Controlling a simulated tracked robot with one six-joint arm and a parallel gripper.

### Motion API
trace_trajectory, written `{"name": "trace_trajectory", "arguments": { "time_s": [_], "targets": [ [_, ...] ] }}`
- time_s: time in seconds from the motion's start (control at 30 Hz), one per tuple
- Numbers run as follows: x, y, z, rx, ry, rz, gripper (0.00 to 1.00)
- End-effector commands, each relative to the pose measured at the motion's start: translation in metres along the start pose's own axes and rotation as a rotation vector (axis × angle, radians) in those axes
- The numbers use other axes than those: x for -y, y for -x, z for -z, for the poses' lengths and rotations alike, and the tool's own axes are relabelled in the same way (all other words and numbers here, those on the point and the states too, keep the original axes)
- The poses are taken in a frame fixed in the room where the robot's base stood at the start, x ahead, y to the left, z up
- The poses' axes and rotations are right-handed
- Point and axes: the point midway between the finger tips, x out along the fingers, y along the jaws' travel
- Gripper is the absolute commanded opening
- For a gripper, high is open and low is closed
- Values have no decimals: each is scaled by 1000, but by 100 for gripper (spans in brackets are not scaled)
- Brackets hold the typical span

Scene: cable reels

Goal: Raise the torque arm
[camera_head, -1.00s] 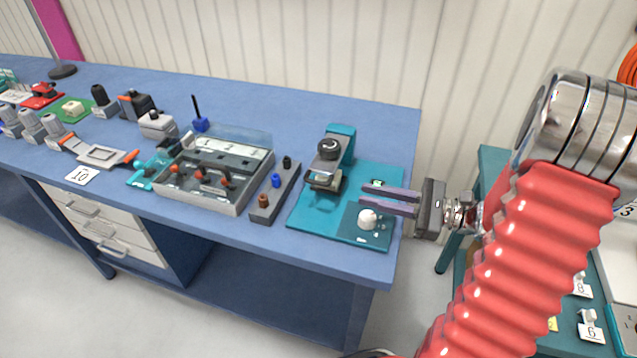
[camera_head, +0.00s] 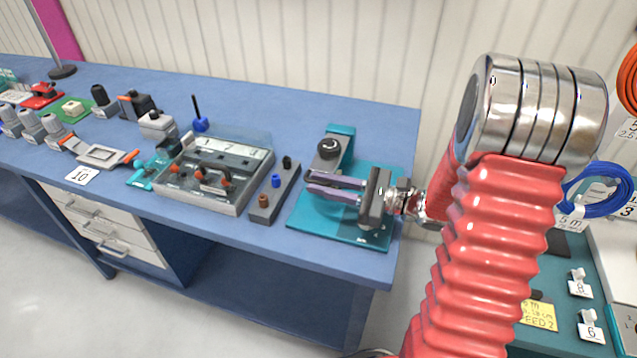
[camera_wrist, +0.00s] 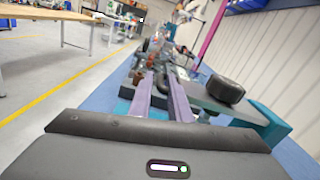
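The torque arm (camera_head: 325,157) is a grey lever with a black round knob, mounted on a teal stand at the right end of the blue bench. In the wrist view the grey arm (camera_wrist: 205,98) and its knob (camera_wrist: 224,89) lie right of my fingers. My gripper (camera_head: 309,182) is level over the teal base, with its two purple fingers reaching left across the arm's front end. The fingers are apart, with a gap between them in the wrist view (camera_wrist: 160,80). The arm's front end is largely hidden by the fingers; I cannot tell whether they touch it.
Left of the stand are a grey block with coloured plugs (camera_head: 274,192) and a grey tray with orange-red levers (camera_head: 205,206). A blue cable coil (camera_head: 598,186) hangs at the right. The wall stands behind the bench.

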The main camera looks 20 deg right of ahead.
Motion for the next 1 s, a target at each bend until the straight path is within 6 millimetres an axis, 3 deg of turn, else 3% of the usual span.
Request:
{"name": "trace_trajectory", "arguments": {
  "time_s": [0.17,0.47,0.7,1.0],
  "targets": [
    [0,-10,0,1,0,-1,17],
    [0,-11,0,1,0,0,17],
    [0,-11,0,0,0,0,0],
    [0,-11,0,0,0,0,0]
  ]
}}
